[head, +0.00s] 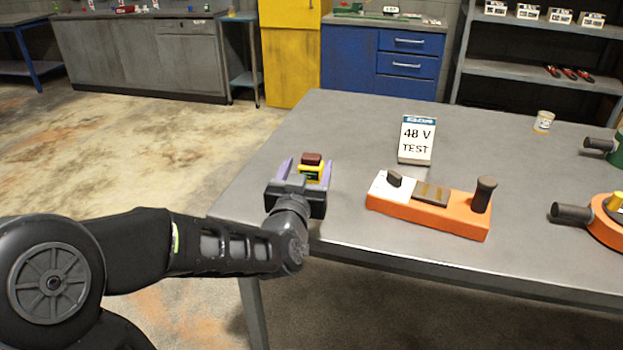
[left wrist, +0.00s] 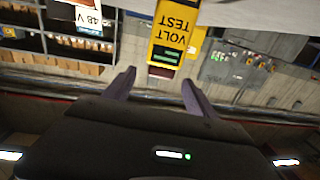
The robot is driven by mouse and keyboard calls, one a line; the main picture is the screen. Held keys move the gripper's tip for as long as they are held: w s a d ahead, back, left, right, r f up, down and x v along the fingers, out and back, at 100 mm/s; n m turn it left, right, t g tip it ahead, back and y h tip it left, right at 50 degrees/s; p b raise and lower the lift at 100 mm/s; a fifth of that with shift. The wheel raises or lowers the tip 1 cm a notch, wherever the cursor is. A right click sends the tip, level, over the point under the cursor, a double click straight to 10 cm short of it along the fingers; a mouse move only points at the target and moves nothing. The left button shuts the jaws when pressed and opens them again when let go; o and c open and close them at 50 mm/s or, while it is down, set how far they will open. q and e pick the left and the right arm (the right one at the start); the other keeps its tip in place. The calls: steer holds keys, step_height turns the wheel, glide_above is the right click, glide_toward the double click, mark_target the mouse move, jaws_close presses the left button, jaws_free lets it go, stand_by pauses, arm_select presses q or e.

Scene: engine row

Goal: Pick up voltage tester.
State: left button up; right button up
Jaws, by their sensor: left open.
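The voltage tester (head: 313,171) is a yellow block with a dark red top and a dark display, at the near left part of the grey table. In the left wrist view the tester (left wrist: 172,36) shows its yellow "VOLT TEST" face, upside down. My left gripper (head: 306,170) is open, its purple fingers pointing at the tester. In the left wrist view the tester lies just beyond the fingertips (left wrist: 159,80), roughly in line with the gap, and nothing is held. My right gripper is not in view.
The grey table (head: 360,135) also bears a "48 V TEST" sign (head: 416,138), an orange block with dark posts (head: 425,212), a small cup (head: 543,121) and another orange fixture (head: 606,228) at the right. The table between tester and sign is clear.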

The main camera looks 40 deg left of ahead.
mark_target(312, 154)
arm_select(q)
steer(key=shift+x, duration=1.3)
steer(key=shift+p+x, duration=0.35)
steer(key=shift+x, duration=2.3)
steer(key=shift+s, duration=0.1)
jaws_close()
